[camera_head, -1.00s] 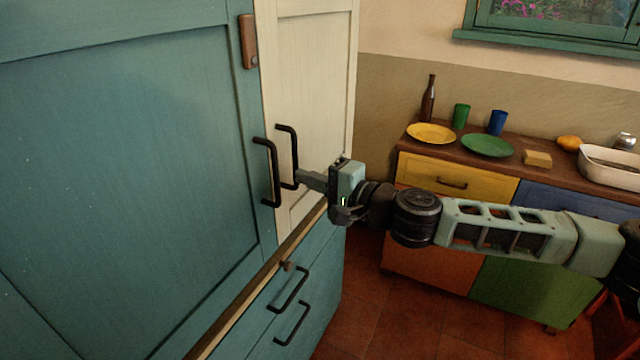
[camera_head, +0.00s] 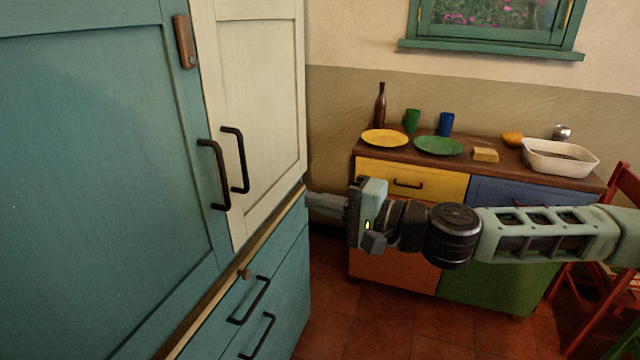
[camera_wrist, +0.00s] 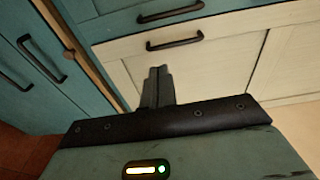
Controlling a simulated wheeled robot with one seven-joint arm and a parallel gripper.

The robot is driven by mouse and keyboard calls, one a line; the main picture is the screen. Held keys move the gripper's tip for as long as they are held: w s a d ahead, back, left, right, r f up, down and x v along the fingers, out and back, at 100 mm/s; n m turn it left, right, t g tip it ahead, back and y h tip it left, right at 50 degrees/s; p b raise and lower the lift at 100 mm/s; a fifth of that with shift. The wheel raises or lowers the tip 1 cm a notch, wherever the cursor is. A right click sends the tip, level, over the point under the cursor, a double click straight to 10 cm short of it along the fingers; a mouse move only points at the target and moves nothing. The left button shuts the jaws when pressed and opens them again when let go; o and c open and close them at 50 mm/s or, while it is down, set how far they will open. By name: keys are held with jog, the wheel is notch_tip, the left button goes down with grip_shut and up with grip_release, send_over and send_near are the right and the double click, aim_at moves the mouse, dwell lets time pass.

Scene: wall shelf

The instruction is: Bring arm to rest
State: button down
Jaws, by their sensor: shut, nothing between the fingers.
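My gripper (camera_head: 318,203) is at the end of my arm, which reaches in from the right in the head view. Its fingers point left toward the tall cabinet and are together and empty. In the wrist view the shut fingers (camera_wrist: 157,86) appear in front of the cream cabinet door (camera_wrist: 200,62). In the head view that cream door (camera_head: 262,105) has a black handle (camera_head: 237,160), and my gripper is to the right of the handle and apart from it. The door looks closed.
A teal door (camera_head: 90,180) with its own handle fills the left, above teal drawers (camera_head: 265,290). A colourful sideboard (camera_head: 410,183) behind my arm bears a bottle (camera_head: 380,105), plates, cups and a white basin (camera_head: 560,158). A red chair (camera_head: 575,290) stands at right.

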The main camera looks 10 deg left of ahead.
jog(key=s+a+f+n+g+h, duration=0.2)
jog(key=s+f+n+g+h, duration=0.35)
jog(key=s, duration=0.75)
jog(key=s+d+f+n+g+h, duration=0.2)
jog(key=s+d+f+n+h, duration=0.15)
jog(key=s+f, duration=0.35)
jog(key=s+d+r+t+h, duration=0.1)
jog(key=s+d+r+h, duration=0.1)
jog(key=d, duration=0.9)
jog(key=s+d+r+n+t+h, duration=0.1)
jog(key=d+r+h, duration=0.4)
jog(key=d, duration=0.5)
notch_tip(320, 180, up, 2)
jog(key=shift+s+d+r+n+t+h, duration=0.2)
jog(key=shift+s+d+n+t+h, duration=0.15)
jog(key=shift+s+t, duration=0.15)
